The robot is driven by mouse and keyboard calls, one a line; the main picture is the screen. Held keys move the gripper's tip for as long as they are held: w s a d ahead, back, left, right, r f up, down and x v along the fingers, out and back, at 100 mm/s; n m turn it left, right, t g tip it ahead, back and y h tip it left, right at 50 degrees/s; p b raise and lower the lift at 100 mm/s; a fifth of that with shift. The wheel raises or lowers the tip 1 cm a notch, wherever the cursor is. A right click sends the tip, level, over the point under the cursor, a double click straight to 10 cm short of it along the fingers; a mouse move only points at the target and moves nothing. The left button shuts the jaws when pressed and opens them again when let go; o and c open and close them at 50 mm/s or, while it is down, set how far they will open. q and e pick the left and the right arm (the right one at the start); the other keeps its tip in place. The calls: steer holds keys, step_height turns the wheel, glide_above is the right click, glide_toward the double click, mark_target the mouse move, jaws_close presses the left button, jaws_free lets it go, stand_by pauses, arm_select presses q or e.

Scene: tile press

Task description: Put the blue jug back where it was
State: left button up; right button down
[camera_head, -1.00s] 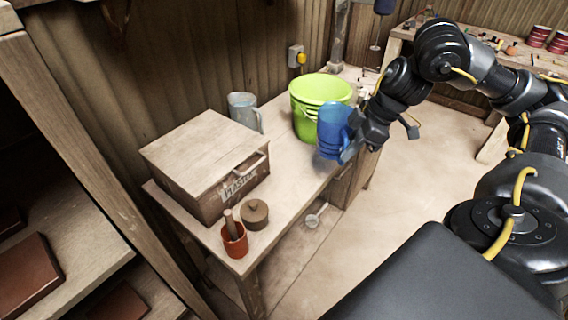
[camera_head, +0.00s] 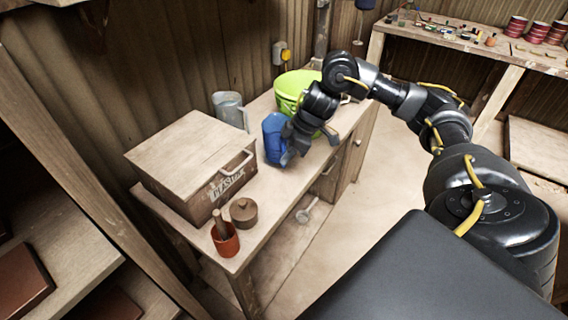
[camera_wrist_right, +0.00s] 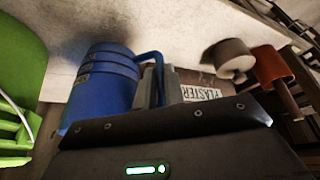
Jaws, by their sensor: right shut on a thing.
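The blue jug (camera_head: 273,137) is at the table, between the plaster box and the green bucket. My right gripper (camera_head: 290,155) is shut on it from the right. In the right wrist view the jug (camera_wrist_right: 105,85) looks roughly upright, and its handle is at the fingers (camera_wrist_right: 162,88) of my right gripper. The jug is over the wooden tabletop (camera_head: 290,183); I cannot tell whether its base touches. The arm and gripper hide part of the jug. My left gripper is in neither view.
The green bucket (camera_head: 292,88) stands just behind the jug. A grey jug (camera_head: 229,108) stands by the wall. Bare tabletop lies in front of the jug.

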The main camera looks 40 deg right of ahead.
steer(key=shift+w+a+f, duration=0.1)
steer(key=shift+w+f, duration=0.1)
steer(key=shift+f, duration=0.8)
steer(key=shift+w+a+f, duration=0.1)
steer(key=shift+w+f, duration=0.05)
steer(key=shift+f, duration=0.8)
steer(key=c, duration=1.5)
jaws_free()
steer(key=shift+f, duration=0.15)
steer(key=shift+r, duration=0.25)
steer(key=p+v, duration=0.1)
steer(key=v, duration=1.1)
steer(key=shift+p, duration=0.4)
steer(key=shift+a+f, duration=0.1)
steer(key=shift+f, duration=0.05)
